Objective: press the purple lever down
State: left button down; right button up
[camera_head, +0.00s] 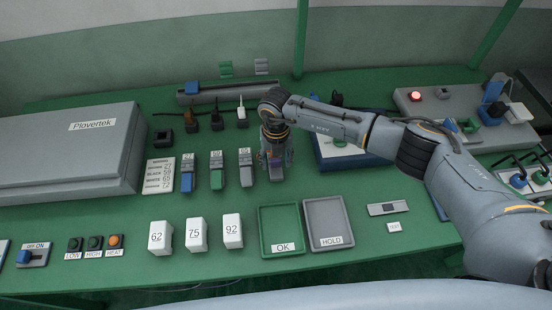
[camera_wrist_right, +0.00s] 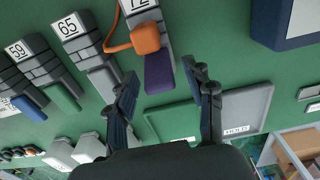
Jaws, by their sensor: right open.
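The purple lever (camera_wrist_right: 158,73) sticks out from the front of a grey damper box labelled 72 (camera_wrist_right: 137,8). An orange block with an orange cable (camera_wrist_right: 146,37) sits on that box, just behind the lever. My right gripper (camera_wrist_right: 165,80) is open, its two fingers spread on either side of the purple lever in the wrist view; I cannot tell whether they touch it. In the head view the right gripper (camera_head: 275,155) hangs over this box and hides most of it; only a bit of purple shows there. My left gripper is not in view.
Left of it stand boxes with a grey lever (camera_head: 246,176), a green lever (camera_head: 217,180) and a blue lever (camera_head: 188,181). In front lie the green OK tray (camera_head: 280,222) and grey HOLD tray (camera_head: 325,218). White numbered blocks (camera_head: 232,232) stand at the front.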

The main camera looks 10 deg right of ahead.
grip_shut()
